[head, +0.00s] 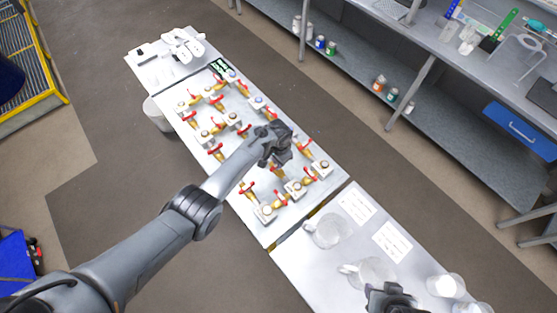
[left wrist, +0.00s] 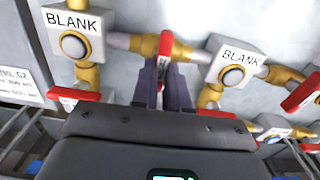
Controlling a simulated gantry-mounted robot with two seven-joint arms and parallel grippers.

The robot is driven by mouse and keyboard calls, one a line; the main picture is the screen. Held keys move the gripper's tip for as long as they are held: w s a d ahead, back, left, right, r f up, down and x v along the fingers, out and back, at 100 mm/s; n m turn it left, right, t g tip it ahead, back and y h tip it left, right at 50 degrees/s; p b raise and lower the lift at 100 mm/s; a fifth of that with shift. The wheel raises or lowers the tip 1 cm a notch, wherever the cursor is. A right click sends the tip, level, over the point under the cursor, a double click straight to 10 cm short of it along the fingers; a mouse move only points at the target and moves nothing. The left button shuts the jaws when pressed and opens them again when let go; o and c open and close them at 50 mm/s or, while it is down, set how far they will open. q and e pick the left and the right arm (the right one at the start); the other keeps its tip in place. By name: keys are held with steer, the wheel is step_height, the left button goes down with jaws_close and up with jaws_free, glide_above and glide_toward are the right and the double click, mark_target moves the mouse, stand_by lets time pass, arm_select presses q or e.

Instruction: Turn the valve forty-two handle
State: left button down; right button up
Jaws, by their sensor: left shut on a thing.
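A white valve panel (head: 272,232) carries several brass valves with red handles and small white boxes. My left gripper (head: 276,150) is over the middle of the panel. In the left wrist view its dark fingers (left wrist: 165,86) are shut on a red valve handle (left wrist: 165,46), which stands between them on a grey and brass pipe. White boxes marked BLANK sit to the left (left wrist: 76,32) and right (left wrist: 238,65) of that handle. No number forty-two is legible. My right gripper (head: 390,298) shows only in part at the bottom of the head view; its fingers are unclear.
More red handles lie close by, at the left (left wrist: 75,97) and right (left wrist: 300,92) in the left wrist view. Clear mugs (head: 328,231) and paper sheets (head: 392,241) lie on the adjoining table. A shelved bench (head: 440,90) stands across the floor.

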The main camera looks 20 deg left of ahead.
arm_select(q)
steer(key=shift+m, duration=0.3)
steer(key=c, duration=1.1)
jaws_free()
steer(key=shift+c, duration=0.2)
steer(key=shift+r, duration=0.25)
step_height(320, 180, up, 10)
steer(key=p, duration=0.2)
steer(key=shift+r, duration=0.2)
steer(key=shift+f, duration=0.1)
